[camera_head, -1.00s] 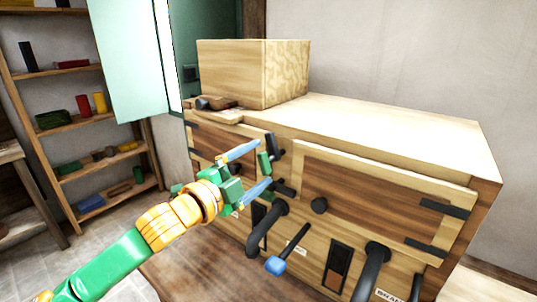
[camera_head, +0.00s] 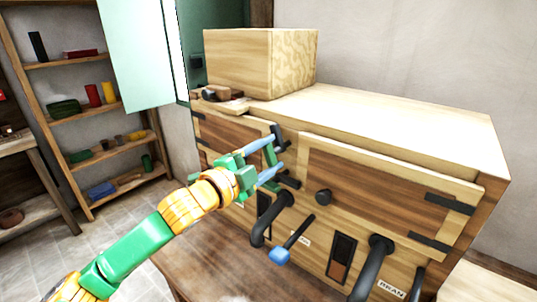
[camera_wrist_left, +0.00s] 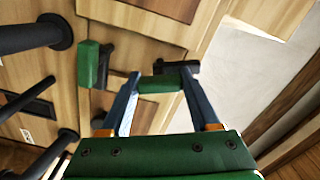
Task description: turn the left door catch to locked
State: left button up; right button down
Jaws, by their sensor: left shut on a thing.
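The left door (camera_head: 226,137) is a brown panel in a pale frame on the wooden cabinet. Near its right edge is a black catch (camera_head: 277,134) with a green grip, which shows between the fingers in the wrist view (camera_wrist_left: 160,84). My left gripper (camera_head: 266,160) is shut on this grip, one blue finger on each side. A second black catch (camera_head: 290,182) sits just below; its green grip (camera_wrist_left: 90,65) stands outside the fingers in the wrist view. The fingers partly hide the catches in the head view. My right gripper is not in view.
Black curved pipes (camera_head: 268,222) and a blue-handled lever (camera_head: 280,255) stick out below the doors. A wooden box (camera_head: 250,65) stands on the cabinet top. Shelves (camera_head: 95,145) stand at the left.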

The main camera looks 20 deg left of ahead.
pick_arm(q)
jog(key=n+p, duration=0.1)
jog(key=n, duration=0.2)
jog(key=n+p, duration=0.2)
jog(key=n, duration=0.1)
jog(key=shift+r+n, duration=0.2)
jog(key=shift+n, duration=0.1)
jog(key=n+p, duration=0.3)
jog(key=n, duration=0.1)
jog(key=shift+n+p, duration=0.65)
jog(key=shift+n, duration=0.65)
jog(key=o, duration=1.4)
jog(key=shift+f, duration=0.1)
jog(key=shift+c, duration=0.2)
jog(key=shift+f, duration=0.1)
